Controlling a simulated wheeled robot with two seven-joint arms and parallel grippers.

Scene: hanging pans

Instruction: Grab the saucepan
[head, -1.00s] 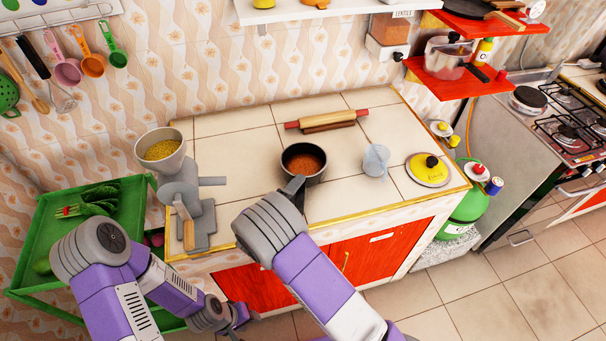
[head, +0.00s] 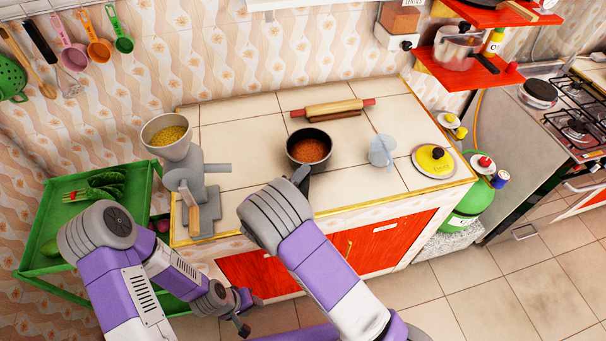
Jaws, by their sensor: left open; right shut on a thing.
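My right gripper (head: 302,180) is shut on the saucepan's handle at the near side of the pan. The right wrist hides most of the handle and part of the fingers. My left gripper (head: 243,325) is open and empty, low in front of the red cabinet and away from the saucepan.
A grey grinder (head: 196,196) stands left of the saucepan. A green cart (head: 50,195) with vegetables stands at left.

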